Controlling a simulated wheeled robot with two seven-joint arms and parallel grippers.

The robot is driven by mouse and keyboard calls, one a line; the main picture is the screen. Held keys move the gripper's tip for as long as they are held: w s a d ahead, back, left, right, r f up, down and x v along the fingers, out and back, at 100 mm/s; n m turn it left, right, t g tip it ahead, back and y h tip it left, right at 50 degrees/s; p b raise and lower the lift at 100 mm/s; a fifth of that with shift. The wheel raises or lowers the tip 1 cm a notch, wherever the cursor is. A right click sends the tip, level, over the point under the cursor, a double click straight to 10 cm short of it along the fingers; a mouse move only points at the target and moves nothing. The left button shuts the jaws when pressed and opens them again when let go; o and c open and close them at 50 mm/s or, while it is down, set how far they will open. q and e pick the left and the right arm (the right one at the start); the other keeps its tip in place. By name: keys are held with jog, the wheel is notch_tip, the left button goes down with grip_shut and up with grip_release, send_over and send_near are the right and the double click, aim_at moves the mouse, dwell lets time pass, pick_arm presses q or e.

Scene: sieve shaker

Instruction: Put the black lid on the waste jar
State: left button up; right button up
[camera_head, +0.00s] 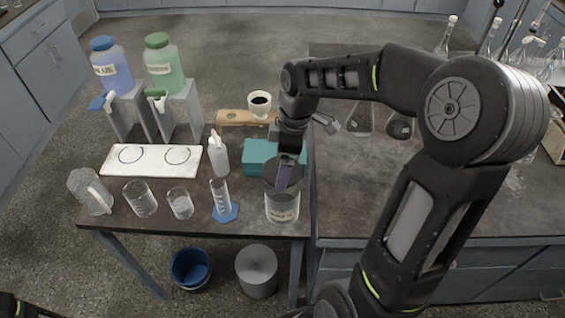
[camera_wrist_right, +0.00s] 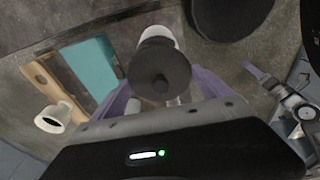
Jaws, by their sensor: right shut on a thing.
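The waste jar (camera_head: 282,210) is a clear, labelled jar near the front right corner of the left table. My right gripper (camera_head: 287,178) points down right above it. The black lid (camera_head: 271,168) is a dark disc at the jar's top. In the right wrist view the lid (camera_wrist_right: 160,62) shows its knob between the purple fingers of my right gripper (camera_wrist_right: 163,92), which is shut on it. A pale part of the jar (camera_wrist_right: 153,32) shows past the lid. I cannot tell whether lid and jar touch. My left gripper is not in view.
A teal box (camera_head: 259,157) stands just behind the jar. A measuring cylinder on a blue foot (camera_head: 225,212) and glass beakers (camera_head: 180,204) stand to the left. A wash bottle (camera_head: 218,158) and white tray (camera_head: 150,160) are farther back. Flasks (camera_head: 400,126) stand on the right bench.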

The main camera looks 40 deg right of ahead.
jog(key=shift+f+b, duration=1.4)
jog(key=shift+f, duration=0.5)
jog(key=shift+f+b, duration=0.9)
jog(key=shift+f, duration=0.1)
dwell(3.0)
jog(key=o, duration=1.1)
jog(key=shift+r, duration=0.1)
jog(key=shift+r+p, duration=2.25)
jog(key=shift+r, duration=0.65)
